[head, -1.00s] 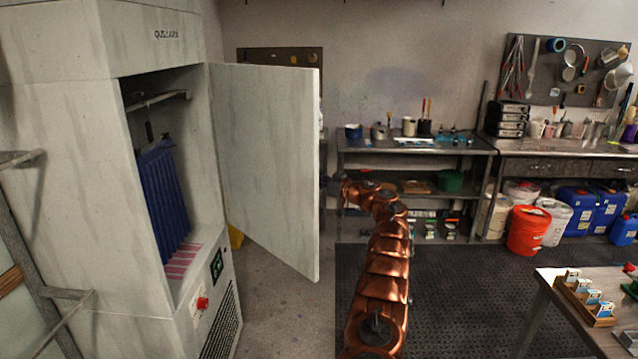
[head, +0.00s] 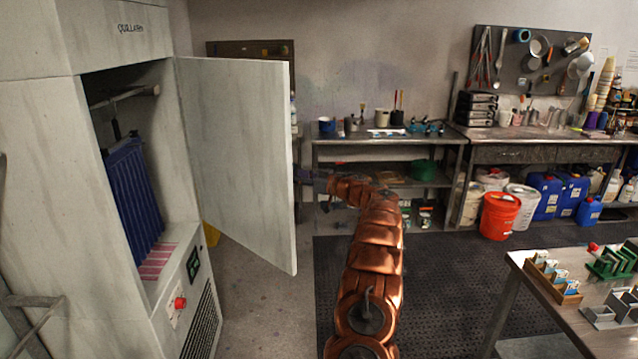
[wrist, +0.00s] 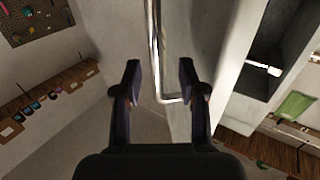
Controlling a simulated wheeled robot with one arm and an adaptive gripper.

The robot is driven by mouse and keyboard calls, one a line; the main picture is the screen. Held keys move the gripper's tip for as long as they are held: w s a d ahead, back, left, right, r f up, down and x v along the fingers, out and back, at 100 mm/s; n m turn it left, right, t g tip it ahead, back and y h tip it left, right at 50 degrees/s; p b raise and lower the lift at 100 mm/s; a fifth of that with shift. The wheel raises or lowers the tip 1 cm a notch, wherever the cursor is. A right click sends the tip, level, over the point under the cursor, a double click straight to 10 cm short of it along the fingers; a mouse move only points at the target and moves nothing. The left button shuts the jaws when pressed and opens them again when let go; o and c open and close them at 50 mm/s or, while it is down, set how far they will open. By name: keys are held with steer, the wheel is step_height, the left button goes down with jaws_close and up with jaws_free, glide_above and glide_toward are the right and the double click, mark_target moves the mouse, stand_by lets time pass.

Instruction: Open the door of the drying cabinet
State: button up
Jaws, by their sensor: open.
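The drying cabinet (head: 45,140) is tall and pale, at the left in the head view. Its door (head: 240,150) stands wide open, hinged at the opening's right edge and swung out toward the right. In the wrist view the door's metal bar handle (wrist: 156,60) runs between my fingers in the picture. I cannot tell whether they touch it. My gripper (wrist: 159,78) is open, its two dark fingers apart. In the head view it is just past the door's free edge, partly hidden by the door.
Dark blue cloth (head: 132,200) hangs inside the cabinet. A workbench (head: 390,143) stands against the back wall, with an orange bucket (head: 500,215) and blue canisters (head: 545,197) to its right. A table (head: 560,300) stands at front right. Floor between cabinet and dark mat is clear.

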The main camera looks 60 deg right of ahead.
steer(key=s, duration=0.7)
steer(key=shift+d, duration=0.15)
steer(key=shift+s+f, duration=0.1)
